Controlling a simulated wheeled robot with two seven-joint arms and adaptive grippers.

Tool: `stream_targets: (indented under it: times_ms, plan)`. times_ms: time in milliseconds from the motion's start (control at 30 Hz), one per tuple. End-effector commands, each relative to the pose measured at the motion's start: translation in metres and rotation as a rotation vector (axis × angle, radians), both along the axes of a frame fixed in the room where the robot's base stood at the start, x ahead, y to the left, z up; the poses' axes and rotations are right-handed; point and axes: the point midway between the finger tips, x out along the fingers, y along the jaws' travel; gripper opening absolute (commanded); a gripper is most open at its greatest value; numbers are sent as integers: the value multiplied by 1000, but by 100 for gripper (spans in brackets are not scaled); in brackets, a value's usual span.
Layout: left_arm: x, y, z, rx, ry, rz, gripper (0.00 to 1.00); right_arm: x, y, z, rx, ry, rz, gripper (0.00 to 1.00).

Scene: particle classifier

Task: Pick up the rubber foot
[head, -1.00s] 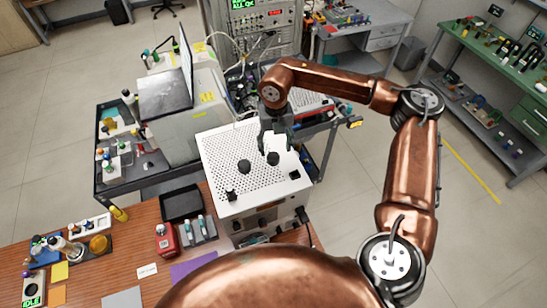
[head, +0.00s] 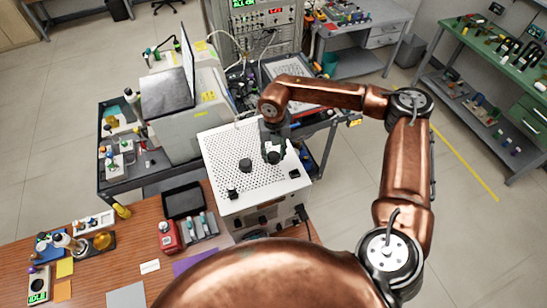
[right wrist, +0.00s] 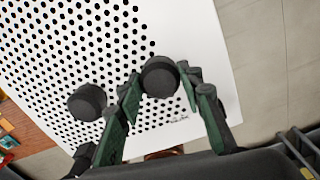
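Several black round rubber feet sit on a white perforated panel (head: 222,150) that tops a box-shaped unit. One rubber foot (head: 273,157) is at my right gripper (head: 273,150). In the right wrist view this rubber foot (right wrist: 160,77) lies between the two green-black fingertips (right wrist: 161,80), one finger against each side. The gripper looks shut on it, and I see no clear gap. The foot appears still at the panel's surface. A second foot (head: 246,165) stands to its left, and also shows in the right wrist view (right wrist: 87,102). My left gripper is not in view.
More small black parts sit near the panel's front corners (head: 232,193) (head: 295,174). A wooden bench (head: 130,240) with a red bottle-like object (head: 169,237) and a black tray (head: 184,201) lies at the front left. A laptop-like screen (head: 167,92) stands behind left.

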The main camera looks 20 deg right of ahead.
Motion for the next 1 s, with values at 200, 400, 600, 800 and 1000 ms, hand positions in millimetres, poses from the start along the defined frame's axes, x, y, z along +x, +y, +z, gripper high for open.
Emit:
stream_targets:
  times_ms: [200,400,600,800,1000]
  plan:
    - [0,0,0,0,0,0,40,0,0,0,0,0,0,16]
    - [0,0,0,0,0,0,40,0,0,0,0,0,0,9]
    - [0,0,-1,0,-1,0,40,0,0,2,0,-1,0,9]
    - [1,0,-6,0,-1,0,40,1,0,16,1,-2,-1,9]
    - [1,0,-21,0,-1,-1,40,-12,11,48,1,-4,5,9]
